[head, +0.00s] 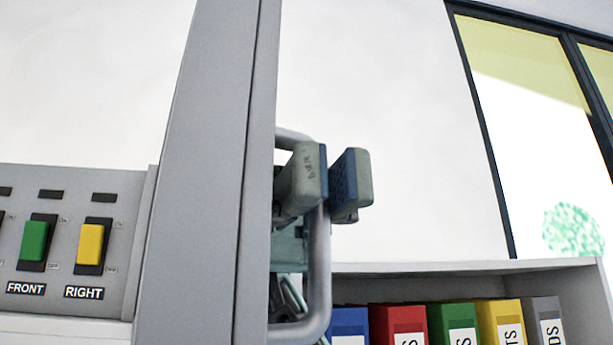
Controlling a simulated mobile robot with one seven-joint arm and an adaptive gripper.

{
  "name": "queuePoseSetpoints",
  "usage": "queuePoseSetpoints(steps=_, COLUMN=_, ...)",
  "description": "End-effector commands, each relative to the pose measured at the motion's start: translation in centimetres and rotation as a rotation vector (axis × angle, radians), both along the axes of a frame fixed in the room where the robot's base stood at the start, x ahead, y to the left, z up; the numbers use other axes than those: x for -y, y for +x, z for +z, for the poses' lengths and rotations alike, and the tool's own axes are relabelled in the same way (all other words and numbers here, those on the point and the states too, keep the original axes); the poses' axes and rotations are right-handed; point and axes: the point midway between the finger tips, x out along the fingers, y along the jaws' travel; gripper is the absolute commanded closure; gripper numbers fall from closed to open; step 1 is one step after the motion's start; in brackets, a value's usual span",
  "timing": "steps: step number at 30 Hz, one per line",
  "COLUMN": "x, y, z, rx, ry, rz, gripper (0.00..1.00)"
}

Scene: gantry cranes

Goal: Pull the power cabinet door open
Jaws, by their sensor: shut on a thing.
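The power cabinet door (205,170) is a tall light grey panel, seen at a steep angle so that its narrow edge (258,170) shows. A grey looped bar handle (319,265) stands out from its right side. My gripper (327,187) is at the upper part of the handle, one pad on each side of the bar, shut on it. The pads are grey and blue. The rest of my gripper is mostly hidden behind the door and handle. How far the door stands open cannot be told from this view.
Left of the door is a grey switch panel (70,245) with a green switch (34,241) marked FRONT and a yellow switch (91,244) marked RIGHT. At lower right, a shelf (470,267) holds several coloured binders. A window (530,130) is behind.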

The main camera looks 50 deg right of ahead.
Motion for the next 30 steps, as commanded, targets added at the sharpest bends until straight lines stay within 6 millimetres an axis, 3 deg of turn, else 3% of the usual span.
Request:
queuePoseSetpoints(steps=12, x=0.1, y=0.1, z=0.3, rx=-0.006, ry=0.006, rz=0.000, gripper=1.00)
queuePoseSetpoints(steps=13, x=0.1, y=0.1, z=0.3, rx=-0.006, ry=0.006, rz=0.000, gripper=0.91)
queuePoseSetpoints(steps=15, x=0.1, y=0.1, z=0.3, rx=-0.006, ry=0.005, rz=0.000, gripper=0.86)
queuePoseSetpoints(steps=23, x=0.1, y=0.1, z=0.1, rx=-0.003, ry=0.002, rz=0.001, gripper=0.86)
queuePoseSetpoints(steps=30, x=1.3, y=2.0, z=0.1, rx=-0.003, ry=0.003, rz=0.002, gripper=0.86)
